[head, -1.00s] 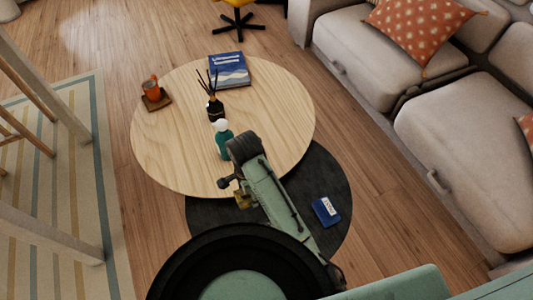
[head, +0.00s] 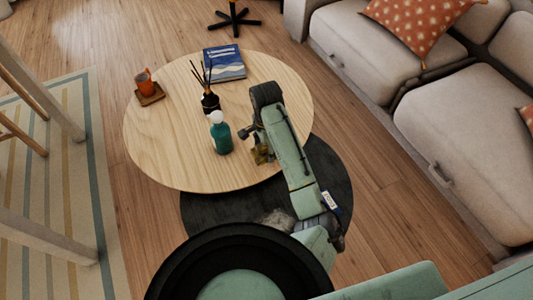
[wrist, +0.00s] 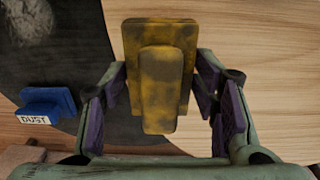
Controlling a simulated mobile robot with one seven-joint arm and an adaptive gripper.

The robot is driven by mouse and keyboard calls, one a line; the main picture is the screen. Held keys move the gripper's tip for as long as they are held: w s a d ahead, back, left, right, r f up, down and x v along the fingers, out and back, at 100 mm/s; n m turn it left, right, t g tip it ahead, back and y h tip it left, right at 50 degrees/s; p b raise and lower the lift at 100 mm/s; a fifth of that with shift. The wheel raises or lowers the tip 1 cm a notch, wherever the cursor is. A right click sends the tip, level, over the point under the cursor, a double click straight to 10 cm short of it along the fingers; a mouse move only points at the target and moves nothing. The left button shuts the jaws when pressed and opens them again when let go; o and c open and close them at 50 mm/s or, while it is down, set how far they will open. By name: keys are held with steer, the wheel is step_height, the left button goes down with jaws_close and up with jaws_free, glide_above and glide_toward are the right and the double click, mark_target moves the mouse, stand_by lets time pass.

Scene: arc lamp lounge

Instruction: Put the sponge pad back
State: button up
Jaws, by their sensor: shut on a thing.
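A yellow, dark-stained sponge pad (wrist: 160,75) is between the two fingers of my gripper (wrist: 165,100) in the wrist view. The gripper is shut on it, and the pad is over the boundary between pale wood and a dark surface. In the head view my gripper (head: 259,148) is at the right part of the round wooden table (head: 175,150), right of a teal bottle. The pad (head: 263,157) shows there as a small yellowish patch, partly hidden by my arm.
The teal bottle (head: 220,136), a black reed diffuser (head: 210,101), an orange mug (head: 145,82) and a blue book (head: 224,62) stand on the table. A dark round surface (head: 210,212) holds a grey fuzzy clump (head: 275,218) and a blue item labelled DUST (wrist: 45,105).

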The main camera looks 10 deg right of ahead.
mark_target(267, 153)
steer(key=shift+w+d+f, duration=0.2)
steer(key=shift+w+f, duration=0.1)
steer(key=shift+f, duration=1.5)
steer(key=shift+f, duration=0.1)
steer(key=o, duration=1.1)
step_height(267, 153, up, 12)
steer(key=p, duration=0.3)
